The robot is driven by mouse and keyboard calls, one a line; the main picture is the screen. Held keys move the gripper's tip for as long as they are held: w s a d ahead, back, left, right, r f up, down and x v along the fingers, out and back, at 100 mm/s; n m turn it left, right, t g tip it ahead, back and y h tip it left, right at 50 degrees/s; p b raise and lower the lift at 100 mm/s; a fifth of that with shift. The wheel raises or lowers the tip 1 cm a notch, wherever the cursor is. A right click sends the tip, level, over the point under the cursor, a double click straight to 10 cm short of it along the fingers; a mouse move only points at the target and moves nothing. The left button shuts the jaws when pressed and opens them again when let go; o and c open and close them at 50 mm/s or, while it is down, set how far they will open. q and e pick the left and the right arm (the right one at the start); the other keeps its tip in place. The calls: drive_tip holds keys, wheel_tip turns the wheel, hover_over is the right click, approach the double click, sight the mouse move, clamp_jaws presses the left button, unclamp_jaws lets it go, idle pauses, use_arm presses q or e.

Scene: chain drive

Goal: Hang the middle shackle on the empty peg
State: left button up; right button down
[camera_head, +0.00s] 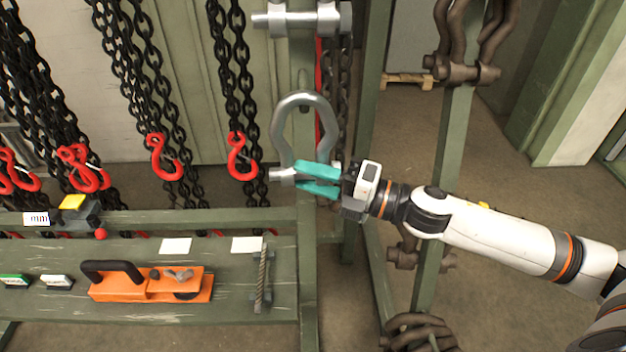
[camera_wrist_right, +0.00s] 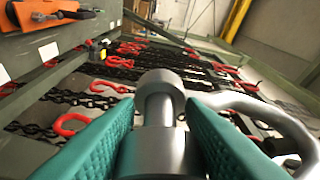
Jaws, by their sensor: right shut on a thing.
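A grey bow shackle (camera_head: 278,125) stands upright in front of the green post, bow up and pin down. My right gripper (camera_head: 318,178) has its teal fingers shut on the pin end of this shackle. In the right wrist view, the thick pin (camera_wrist_right: 160,105) lies between the two teal pads, and the bow (camera_wrist_right: 275,108) curves off to the right. A short peg-like piece (camera_head: 303,76) shows on the post just above the bow; I cannot tell whether the bow touches it. Another grey shackle (camera_head: 300,19) is higher on the post. My left gripper is out of view.
Black chains (camera_head: 135,75) with red hooks (camera_head: 163,158) hang at the left. A green bench (camera_head: 130,250) below carries an orange tool (camera_head: 150,285). Brown rusty shackles (camera_head: 463,70) hang on a second post at the right.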

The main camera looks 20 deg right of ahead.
drive_tip(key=w+d, duration=0.1)
drive_tip(key=w, duration=0.5)
drive_tip(key=shift+d+f, duration=0.35)
drive_tip(key=shift+d, duration=0.05)
idle(0.4)
drive_tip(key=shift+w, duration=0.1)
idle(0.6)
drive_tip(key=c, duration=0.9)
unclamp_jaws()
drive_tip(key=shift+o, duration=0.2)
drive_tip(key=b+v, duration=0.5)
drive_tip(key=v, duration=0.7)
drive_tip(key=shift+f, duration=0.15)
